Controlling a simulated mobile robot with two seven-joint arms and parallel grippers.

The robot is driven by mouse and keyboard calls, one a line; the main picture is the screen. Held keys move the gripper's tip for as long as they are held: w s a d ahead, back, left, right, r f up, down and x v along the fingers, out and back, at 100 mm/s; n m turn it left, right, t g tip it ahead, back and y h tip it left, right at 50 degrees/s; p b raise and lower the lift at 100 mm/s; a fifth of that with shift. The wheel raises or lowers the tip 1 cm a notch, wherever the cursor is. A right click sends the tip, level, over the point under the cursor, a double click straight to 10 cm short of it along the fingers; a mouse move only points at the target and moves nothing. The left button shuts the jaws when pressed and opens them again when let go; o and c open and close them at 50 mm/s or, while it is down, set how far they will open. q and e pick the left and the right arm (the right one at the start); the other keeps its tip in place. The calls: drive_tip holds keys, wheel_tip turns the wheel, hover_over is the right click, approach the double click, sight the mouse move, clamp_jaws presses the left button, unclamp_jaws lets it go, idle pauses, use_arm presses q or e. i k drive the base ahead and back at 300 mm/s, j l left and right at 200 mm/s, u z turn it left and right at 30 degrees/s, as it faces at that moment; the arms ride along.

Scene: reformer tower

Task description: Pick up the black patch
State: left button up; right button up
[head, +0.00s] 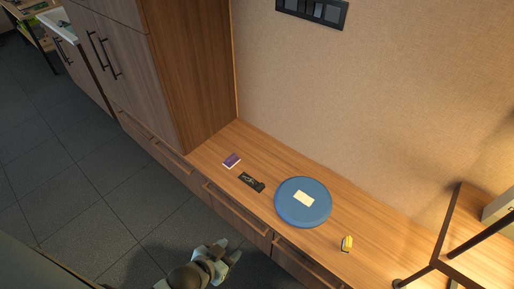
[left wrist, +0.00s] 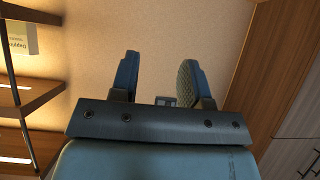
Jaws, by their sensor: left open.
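The black patch (head: 252,182) lies flat on the wooden bench top, near its front edge, with pale marks on it. It sits between a small purple item and a blue round disc. My left gripper (head: 228,249) is in front of the bench, below the patch in the head view, apart from it and empty. The patch does not show in the left wrist view. My right gripper is not in view.
The purple item (head: 232,160) lies left of the patch. The blue disc (head: 290,212) carries a cream card (head: 304,198). A small yellow item (head: 347,243) lies farther right. A tall cabinet (head: 186,60) bounds the left, and a shelf frame (head: 440,250) stands at right.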

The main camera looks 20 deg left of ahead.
sight(253, 183)
drive_tip(key=u, duration=0.75)
